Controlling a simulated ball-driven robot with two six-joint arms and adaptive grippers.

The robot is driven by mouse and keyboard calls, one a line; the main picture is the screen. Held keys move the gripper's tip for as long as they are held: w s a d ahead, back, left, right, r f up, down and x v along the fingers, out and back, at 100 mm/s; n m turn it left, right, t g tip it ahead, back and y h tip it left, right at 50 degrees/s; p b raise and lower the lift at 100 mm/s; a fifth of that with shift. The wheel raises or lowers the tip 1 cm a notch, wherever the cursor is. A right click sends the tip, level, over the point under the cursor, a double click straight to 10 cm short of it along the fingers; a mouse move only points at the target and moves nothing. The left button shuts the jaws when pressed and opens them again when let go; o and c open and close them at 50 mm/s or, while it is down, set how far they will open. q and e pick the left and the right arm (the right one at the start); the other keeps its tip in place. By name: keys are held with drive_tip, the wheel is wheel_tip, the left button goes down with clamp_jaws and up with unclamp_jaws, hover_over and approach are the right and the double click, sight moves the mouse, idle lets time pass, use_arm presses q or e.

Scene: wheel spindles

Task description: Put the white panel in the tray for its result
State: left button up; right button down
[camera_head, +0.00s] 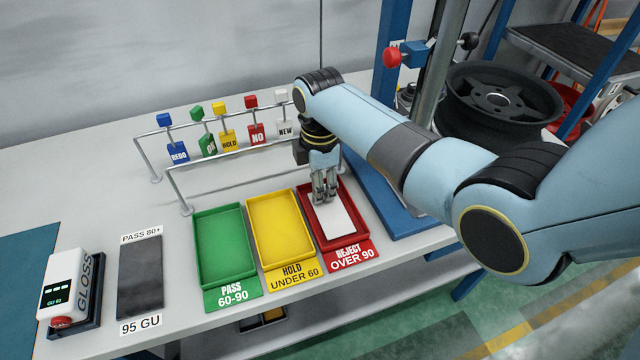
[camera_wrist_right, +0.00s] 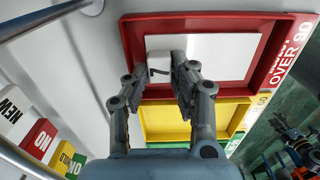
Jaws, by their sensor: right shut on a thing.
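The white panel (camera_head: 334,221) lies in the red tray (camera_head: 372,236), labelled REJECT OVER 90. It also shows in the wrist view (camera_wrist_right: 225,55), inside the red rim (camera_wrist_right: 133,55). My right gripper (camera_head: 325,196) is above the back part of the panel, pointing down. In the wrist view its fingers (camera_wrist_right: 162,85) close on a small white block with a dark mark, at the panel's end. Whether the panel rests fully on the tray floor is hard to tell. The green tray (camera_head: 201,245), PASS 60-90, and the yellow tray (camera_head: 254,230), HOLD UNDER 60, are empty. My left gripper is out of view.
A gloss meter (camera_head: 70,285) with a small display stands at the left, beside a dark tile (camera_head: 140,275) marked 95 GU. A rail with hanging coloured tags (camera_head: 178,152) runs behind the trays. A blue post (camera_head: 393,40) and a wheel (camera_head: 500,95) are at the right.

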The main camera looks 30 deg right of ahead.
drive_tip(key=c, duration=1.4)
unclamp_jaws()
drive_tip(key=shift+f, duration=0.1)
wheel_tip(320, 180, up, 12)
